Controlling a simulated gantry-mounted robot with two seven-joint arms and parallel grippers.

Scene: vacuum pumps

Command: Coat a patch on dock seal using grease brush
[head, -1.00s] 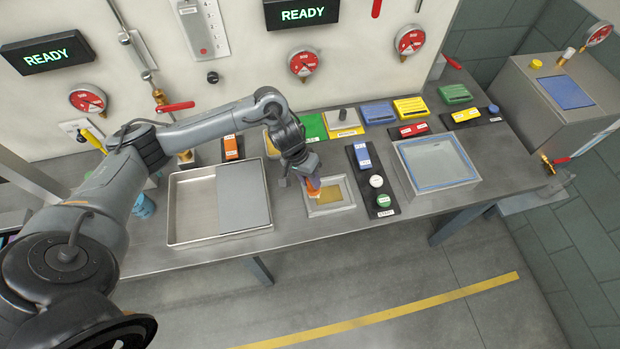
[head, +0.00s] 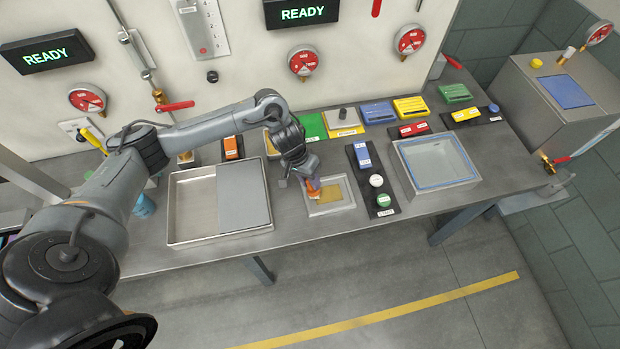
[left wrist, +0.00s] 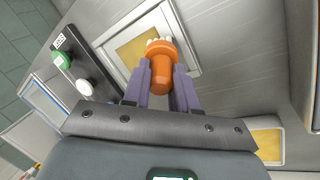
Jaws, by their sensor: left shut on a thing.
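The orange grease brush (left wrist: 161,71) is held between the purple-grey fingers of my left gripper (left wrist: 168,92), which is shut on its handle. Its pale bristles point at a light framed plate (left wrist: 188,45) with a tan patch (left wrist: 138,47). In the head view, the brush (head: 315,197) is over the left part of this plate (head: 318,211), with my left gripper (head: 312,184) above it. I cannot tell whether the bristles touch the patch, nor be certain that this plate is the dock seal. My right gripper is out of view.
A metal tray (head: 186,205) with a grey sheet lies left of the plate. A black button panel (head: 366,190) and a blue-rimmed box (head: 437,162) stand to its right. Coloured blocks line the back. A yellow pad (left wrist: 267,143) shows in the wrist view.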

